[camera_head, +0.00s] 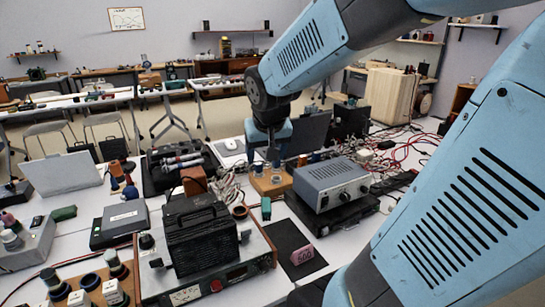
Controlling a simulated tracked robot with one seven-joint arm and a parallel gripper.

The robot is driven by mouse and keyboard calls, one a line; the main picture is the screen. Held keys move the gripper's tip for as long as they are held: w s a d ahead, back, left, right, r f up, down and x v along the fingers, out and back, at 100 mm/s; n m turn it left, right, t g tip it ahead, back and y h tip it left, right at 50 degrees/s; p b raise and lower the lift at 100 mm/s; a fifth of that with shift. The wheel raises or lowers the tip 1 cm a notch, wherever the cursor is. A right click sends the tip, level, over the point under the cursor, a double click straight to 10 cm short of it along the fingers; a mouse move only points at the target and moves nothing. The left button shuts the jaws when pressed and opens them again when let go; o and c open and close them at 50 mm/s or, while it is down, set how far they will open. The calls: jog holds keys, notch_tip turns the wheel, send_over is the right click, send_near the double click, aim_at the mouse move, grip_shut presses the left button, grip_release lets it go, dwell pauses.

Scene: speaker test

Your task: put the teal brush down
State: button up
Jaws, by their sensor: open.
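My gripper (271,160) points down over the far middle of the white table, above a small wooden stand with glass pieces (268,186). Its jaws are open, and I see nothing held between them, though the fingers are small and dark here. A small teal object (266,208) stands just in front of the wooden stand, below my gripper and apart from it. It may be the teal brush, but it is too small to tell. A dark green block (63,213) lies at the left.
A grey instrument box (332,184) stands close right of the wooden stand. A black ribbed unit (200,239) on a panel stands in front. A pink numbered block (302,255) sits on a dark mat. Red and black cables (400,155) spread at the right. Free room is scarce.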

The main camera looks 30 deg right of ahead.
jog(key=s+a+r+n, duration=0.1)
jog(key=s+a+r, duration=0.1)
jog(key=s, duration=0.4)
jog(key=s+a+r+n+y, duration=0.1)
jog(key=s+a+r, duration=0.1)
jog(key=s, duration=0.3)
jog(key=shift+s+a+r+y, duration=0.15)
jog(key=shift+s+r+y, duration=0.2)
jog(key=shift+r, duration=0.3)
dwell(0.4)
jog(key=m+g+h, duration=0.1)
jog(key=m+h, duration=0.1)
jog(key=m, duration=0.2)
send_over(266, 205)
jog(key=s+a, duration=0.1)
jog(key=s, duration=0.3)
jog(key=shift+w+a+f, duration=0.1)
jog(key=shift+f, duration=7.2)
jog(key=shift+w+a+f, duration=0.1)
jog(key=shift+f, duration=7.15)
jog(key=shift+x, duration=6)
jog(key=shift+c, duration=0.4)
